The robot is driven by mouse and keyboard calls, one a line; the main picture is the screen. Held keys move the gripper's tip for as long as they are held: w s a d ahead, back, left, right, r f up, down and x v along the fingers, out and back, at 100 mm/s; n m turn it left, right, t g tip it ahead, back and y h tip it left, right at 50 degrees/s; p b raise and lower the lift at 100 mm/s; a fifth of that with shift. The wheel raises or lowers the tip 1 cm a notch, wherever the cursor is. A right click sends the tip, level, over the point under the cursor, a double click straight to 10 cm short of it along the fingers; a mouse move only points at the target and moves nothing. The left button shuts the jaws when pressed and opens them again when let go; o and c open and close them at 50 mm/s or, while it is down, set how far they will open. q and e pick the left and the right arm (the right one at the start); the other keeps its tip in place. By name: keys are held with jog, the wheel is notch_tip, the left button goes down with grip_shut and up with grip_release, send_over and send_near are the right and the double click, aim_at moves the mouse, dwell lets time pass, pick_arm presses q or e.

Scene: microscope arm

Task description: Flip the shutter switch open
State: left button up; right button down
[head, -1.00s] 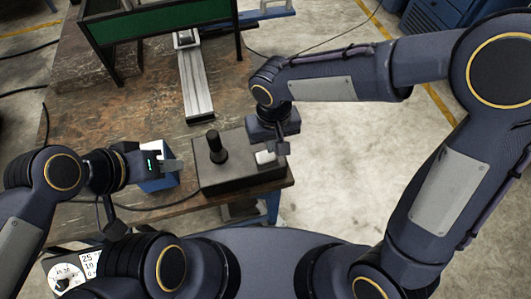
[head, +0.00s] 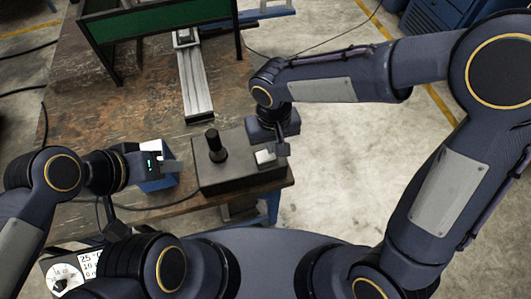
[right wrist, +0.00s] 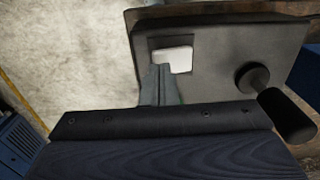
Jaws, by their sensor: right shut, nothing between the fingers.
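The shutter switch is a white rocker (head: 265,156) set in the top of a dark grey control box (head: 225,180). It also shows in the right wrist view (right wrist: 180,58), inside a dark square recess. My right gripper (head: 282,152) is shut and empty, pointing down at the switch's right side. In the right wrist view its fingertips (right wrist: 160,68) overlap the switch's lower left corner; I cannot tell whether they touch it.
A black upright joystick (head: 216,146) stands on the control box, left of the switch. A metal rail (head: 195,85) and a green-panelled frame (head: 160,25) stand behind. The brown tabletop (head: 110,120) is mostly clear.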

jog(key=shift+f+b, duration=0.55)
jog(key=shift+f, duration=0.15)
jog(key=shift+r, duration=0.2)
jog(key=shift+r+p, duration=2.65)
jog(key=shift+r, duration=0.75)
jog(key=shift+d, duration=0.1)
jog(key=s+d+r+m+t+y, duration=0.1)
jog(key=s+d+r+t, duration=0.1)
jog(key=s+d, duration=0.2)
jog(key=s+d+r+m+t+y, duration=0.1)
jog(key=s+d+r+m, duration=0.1)
jog(key=d, duration=0.7)
jog(key=s+d+r+m+t+y, duration=0.1)
jog(key=s+d+r+m+t, duration=0.1)
jog(key=s+d+r, duration=0.2)
jog(key=s+d, duration=0.1)
jog(key=d, duration=0.2)
jog(key=shift+s+d+t+y, duration=0.2)
jog(key=shift+s+t+y, duration=0.1)
jog(key=shift+s+y, duration=0.1)
